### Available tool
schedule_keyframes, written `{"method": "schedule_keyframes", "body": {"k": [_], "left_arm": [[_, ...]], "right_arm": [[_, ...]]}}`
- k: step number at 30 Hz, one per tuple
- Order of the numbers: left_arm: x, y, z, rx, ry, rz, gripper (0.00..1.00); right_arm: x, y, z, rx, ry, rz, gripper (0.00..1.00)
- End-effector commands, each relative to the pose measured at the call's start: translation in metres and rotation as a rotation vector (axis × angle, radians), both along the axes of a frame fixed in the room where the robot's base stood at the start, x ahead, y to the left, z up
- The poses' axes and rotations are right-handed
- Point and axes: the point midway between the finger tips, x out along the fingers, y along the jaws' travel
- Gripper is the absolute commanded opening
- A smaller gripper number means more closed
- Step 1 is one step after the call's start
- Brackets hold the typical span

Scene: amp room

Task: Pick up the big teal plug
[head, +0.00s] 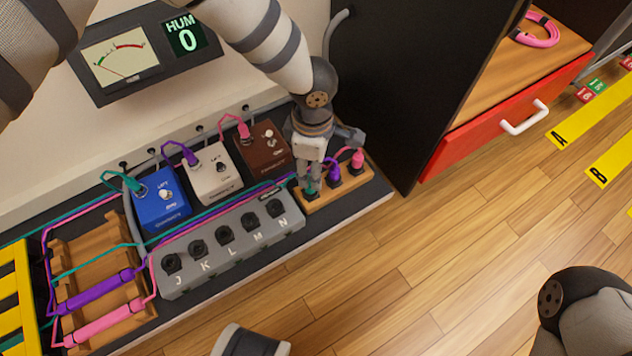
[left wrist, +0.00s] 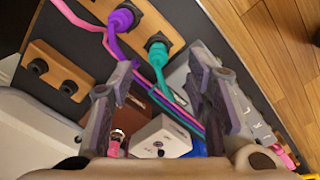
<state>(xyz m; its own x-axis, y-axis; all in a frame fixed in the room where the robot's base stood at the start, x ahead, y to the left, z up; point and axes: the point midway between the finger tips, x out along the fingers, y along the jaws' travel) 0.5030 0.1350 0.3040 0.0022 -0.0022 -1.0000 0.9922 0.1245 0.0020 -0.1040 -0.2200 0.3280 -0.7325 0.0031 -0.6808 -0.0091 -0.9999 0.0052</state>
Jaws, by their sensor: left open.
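The big teal plug (head: 310,189) stands in a wooden socket strip (head: 347,188) at the right end of the bench, beside a purple plug (head: 334,175) and a pink plug (head: 357,158). In the head view my left gripper (head: 318,172) points down just above the teal plug and partly covers it. In the left wrist view the teal plug (left wrist: 157,58) shows between the two open fingers (left wrist: 162,62), near their tips, with its cable running back between them. The purple plug (left wrist: 122,18) is to its upper left. My right gripper is not in view.
A grey box with sockets J to N (head: 228,245) is left of the strip. Blue (head: 162,205), white (head: 213,173) and brown (head: 262,147) pedals stand behind it. A tall black panel (head: 390,90) rises close to the right. Cables cross the bench.

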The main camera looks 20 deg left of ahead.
Motion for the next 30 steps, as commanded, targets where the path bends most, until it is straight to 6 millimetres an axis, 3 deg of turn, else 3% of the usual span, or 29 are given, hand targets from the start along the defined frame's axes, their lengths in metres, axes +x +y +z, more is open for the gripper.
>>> {"method": "schedule_keyframes", "body": {"k": [1, 12, 20, 26, 30], "left_arm": [[-0.001, 0.0, -0.012, 0.001, 0.003, -0.001, 0.44], [0.001, 0.009, -0.069, 0.002, 0.004, -0.003, 0.44], [0.001, 0.009, -0.07, 0.001, 0.0, -0.002, 0.44], [0.001, 0.009, -0.07, 0.002, 0.001, -0.002, 0.0], [0.001, 0.009, -0.07, 0.002, 0.001, -0.002, 0.0]], "right_arm": [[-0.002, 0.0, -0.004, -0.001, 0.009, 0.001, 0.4], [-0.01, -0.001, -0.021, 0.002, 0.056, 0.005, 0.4], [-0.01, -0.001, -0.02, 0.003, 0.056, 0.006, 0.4], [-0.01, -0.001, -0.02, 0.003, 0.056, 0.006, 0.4], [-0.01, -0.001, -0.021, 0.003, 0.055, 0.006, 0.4]]}}
